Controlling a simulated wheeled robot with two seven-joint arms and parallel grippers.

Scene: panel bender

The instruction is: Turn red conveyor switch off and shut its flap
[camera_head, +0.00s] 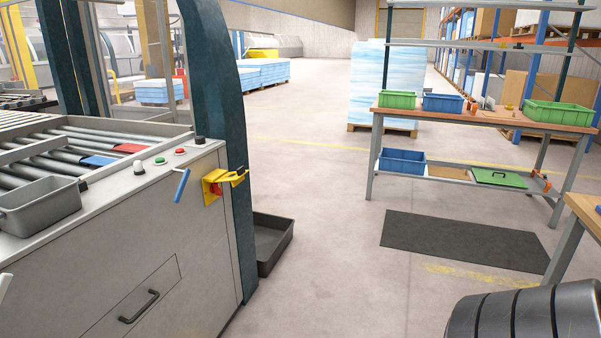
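A yellow switch box (210,191) sits on the right end of the grey machine's front panel. A small red part, which looks like the red switch (216,188), shows on it; I cannot tell its turned position. A yellow flap (232,176) sticks out to the right from the box, in front of the dark teal post, and looks open.
A blue handle (182,184) juts out just left of the switch box. A grey bin (40,206) rests on the machine top beside the rollers. A dark tray (272,243) lies behind the post. A workbench (455,114) stands at the back right; the floor between is mostly clear.

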